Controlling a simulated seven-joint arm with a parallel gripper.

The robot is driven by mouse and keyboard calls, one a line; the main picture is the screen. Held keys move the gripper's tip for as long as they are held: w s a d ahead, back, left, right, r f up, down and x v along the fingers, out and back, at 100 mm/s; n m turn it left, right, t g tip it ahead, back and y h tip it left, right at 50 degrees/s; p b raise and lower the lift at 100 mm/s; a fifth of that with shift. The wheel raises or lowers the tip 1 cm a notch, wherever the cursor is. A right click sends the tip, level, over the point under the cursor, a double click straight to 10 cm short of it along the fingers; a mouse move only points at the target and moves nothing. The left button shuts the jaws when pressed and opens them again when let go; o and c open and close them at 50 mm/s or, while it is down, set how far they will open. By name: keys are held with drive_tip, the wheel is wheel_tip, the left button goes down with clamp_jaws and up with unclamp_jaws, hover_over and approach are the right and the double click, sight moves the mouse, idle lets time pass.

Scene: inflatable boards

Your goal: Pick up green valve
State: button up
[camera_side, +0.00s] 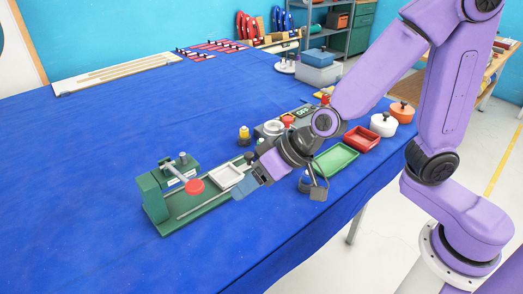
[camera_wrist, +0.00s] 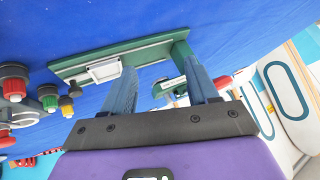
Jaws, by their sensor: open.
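The green valve (camera_wrist: 48,97), a small green cap with a dark base, stands between a red one and a yellow one at the left of the wrist view. In the side view I cannot make it out clearly; my arm hides part of that area. My gripper (camera_wrist: 160,65) is open and empty, with its two blue fingers apart and well to the right of the green valve in the wrist view. In the side view my gripper (camera_side: 244,187) is by the near edge of a green fixture, above the blue table.
The green fixture (camera_side: 152,200) carries a white square frame (camera_side: 225,178) and a lever with a red knob (camera_side: 194,187). A yellow knob (camera_side: 244,135) stands behind. Green (camera_side: 336,158) and red (camera_side: 361,138) trays lie at the right. The blue table (camera_side: 90,150) is clear at left.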

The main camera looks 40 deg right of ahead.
drive_tip(key=w+d+f+m+t+h, duration=0.1)
drive_tip(key=w+d+m+t+h, duration=0.3)
drive_tip(key=w, duration=0.3)
drive_tip(key=m+h, duration=0.6)
drive_tip(key=h, duration=0.2)
approach(262, 141)
drive_tip(key=x, duration=0.5)
drive_tip(key=shift+w+d, duration=0.25)
drive_tip(key=shift+w, duration=0.05)
drive_tip(key=shift+x, duration=2.65)
drive_tip(key=shift+a+f, duration=0.15)
drive_tip(key=c, duration=1.1)
